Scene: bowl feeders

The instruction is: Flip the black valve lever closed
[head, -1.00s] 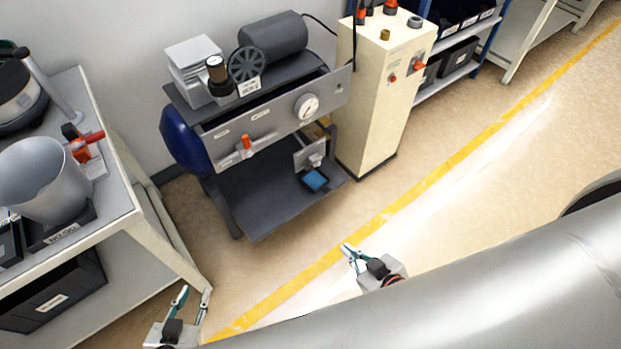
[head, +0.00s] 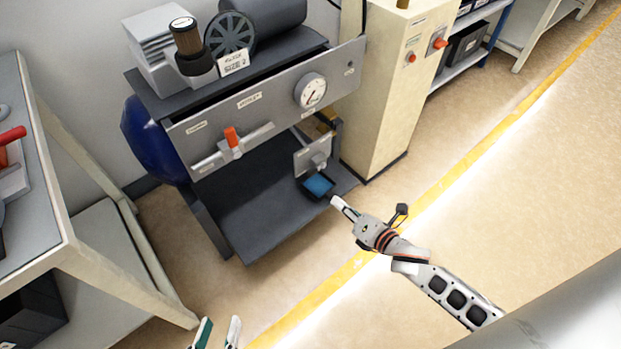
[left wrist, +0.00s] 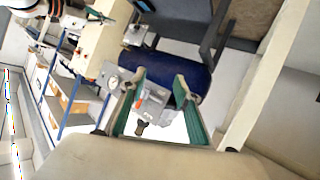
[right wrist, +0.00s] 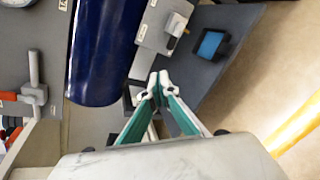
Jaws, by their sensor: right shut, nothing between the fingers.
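The compressor (head: 260,120) has a small bracket (head: 306,150) with a grey valve fitting (head: 317,163) at its lower right, above a black tray with a blue pad (head: 318,186). The bracket also shows in the right wrist view (right wrist: 152,32). I cannot clearly make out a black lever on this valve. My right gripper (head: 338,203) is shut and empty, below and right of the tray in the head view. Its fingertips (right wrist: 158,84) meet in the right wrist view, apart from the bracket. My left gripper (head: 219,331) is open and empty at the bottom edge; its spread fingers show in the left wrist view (left wrist: 160,82).
An orange-handled lever (head: 232,138) and a gauge (head: 311,91) are on the front panel. A blue tank (head: 150,140) is at the compressor's left. A cream cabinet (head: 385,100) stands right, a grey bench (head: 60,190) left. Floor in front is clear.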

